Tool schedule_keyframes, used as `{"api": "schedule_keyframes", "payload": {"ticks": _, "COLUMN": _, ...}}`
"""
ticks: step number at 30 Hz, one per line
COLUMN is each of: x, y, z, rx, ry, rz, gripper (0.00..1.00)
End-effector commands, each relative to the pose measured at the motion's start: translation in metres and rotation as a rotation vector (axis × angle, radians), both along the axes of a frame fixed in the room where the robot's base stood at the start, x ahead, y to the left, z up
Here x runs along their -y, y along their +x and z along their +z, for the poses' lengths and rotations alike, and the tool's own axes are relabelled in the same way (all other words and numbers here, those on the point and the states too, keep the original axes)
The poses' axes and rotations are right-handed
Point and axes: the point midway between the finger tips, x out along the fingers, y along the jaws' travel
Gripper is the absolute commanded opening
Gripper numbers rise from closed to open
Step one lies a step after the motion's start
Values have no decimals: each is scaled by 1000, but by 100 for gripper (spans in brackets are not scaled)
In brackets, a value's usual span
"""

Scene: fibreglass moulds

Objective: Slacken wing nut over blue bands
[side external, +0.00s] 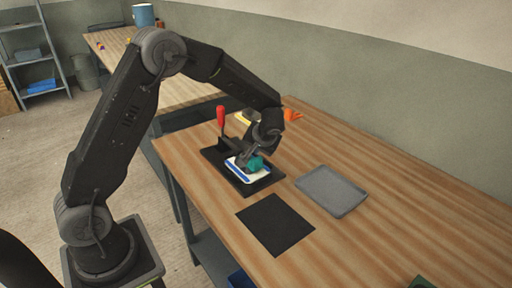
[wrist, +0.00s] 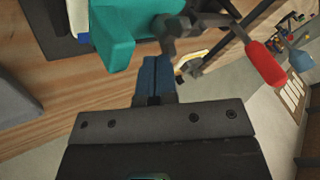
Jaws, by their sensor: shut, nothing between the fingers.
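A white piece with blue bands (side external: 236,172) lies on a black base plate (side external: 213,158) on the bench. A teal block-like part (side external: 256,163) sits over it and shows large in the wrist view (wrist: 115,35). A clamp with a red handle (side external: 220,115) stands at the back of the plate; the handle also shows in the wrist view (wrist: 264,64). My gripper (wrist: 156,60) is shut and empty, its fingertips beside the teal part and a dark clamp fitting (wrist: 180,32). Contact cannot be told.
A grey tray (side external: 331,190) and a black mat (side external: 275,224) lie in front and to the right. A yellow item (side external: 243,118) and an orange item (side external: 292,115) lie behind the plate.

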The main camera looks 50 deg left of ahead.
Motion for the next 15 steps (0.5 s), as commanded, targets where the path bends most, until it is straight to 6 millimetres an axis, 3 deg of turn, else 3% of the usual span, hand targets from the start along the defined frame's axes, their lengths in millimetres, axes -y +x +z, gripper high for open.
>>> {"api": "schedule_keyframes", "payload": {"ticks": 15, "x": -4, "y": 3, "z": 0, "rx": 0, "ry": 1, "rz": 152, "gripper": 0}}
